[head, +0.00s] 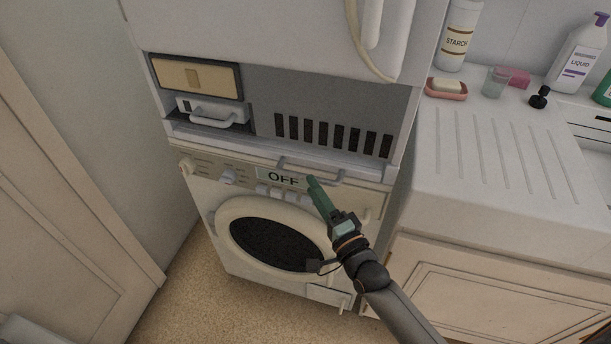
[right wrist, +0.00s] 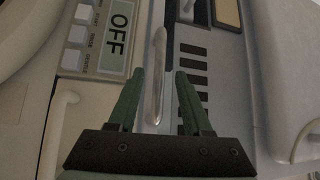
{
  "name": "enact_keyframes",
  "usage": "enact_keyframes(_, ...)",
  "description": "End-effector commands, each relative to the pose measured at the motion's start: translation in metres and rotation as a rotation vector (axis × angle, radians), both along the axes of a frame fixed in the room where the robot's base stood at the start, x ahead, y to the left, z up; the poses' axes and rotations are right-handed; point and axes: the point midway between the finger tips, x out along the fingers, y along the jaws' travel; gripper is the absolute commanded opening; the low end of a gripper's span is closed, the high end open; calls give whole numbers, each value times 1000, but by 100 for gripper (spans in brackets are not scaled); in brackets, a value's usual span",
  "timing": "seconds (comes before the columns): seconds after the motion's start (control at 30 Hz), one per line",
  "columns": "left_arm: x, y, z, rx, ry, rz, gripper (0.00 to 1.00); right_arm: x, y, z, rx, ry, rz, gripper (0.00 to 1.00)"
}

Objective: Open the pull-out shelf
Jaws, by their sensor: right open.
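The pull-out shelf (head: 250,152) is a thin pale panel between the washing machine and the unit above it, its front roughly in line with the machine. Its bar handle (head: 290,164) runs along the front, just above the OFF display. The handle also shows in the right wrist view (right wrist: 158,60). My right gripper (head: 312,180) has green fingers and is at the handle. In the right wrist view the open fingers (right wrist: 160,73) stand on either side of the bar, with gaps visible. Whether the bar lies fully between them in depth is unclear. My left gripper is out of view.
The washing machine (head: 215,195) with a round dark door is below. Above are a vent grille, a small drawer handle (head: 212,118) and a hanging hose (head: 357,40). A white counter (head: 470,170) with bottles stands right; a panelled door (head: 60,190) is left.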

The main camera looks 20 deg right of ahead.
Motion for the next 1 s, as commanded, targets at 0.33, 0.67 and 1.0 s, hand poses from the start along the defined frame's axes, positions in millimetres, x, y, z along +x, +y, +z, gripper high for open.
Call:
enact_keyframes(0.33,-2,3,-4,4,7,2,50,41,8,5,-1,0,0,50)
enact_keyframes(0.67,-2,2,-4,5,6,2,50,45,9,6,-2,1,1,50)
enact_keyframes(1.0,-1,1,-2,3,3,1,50,44,9,6,-2,1,1,15)
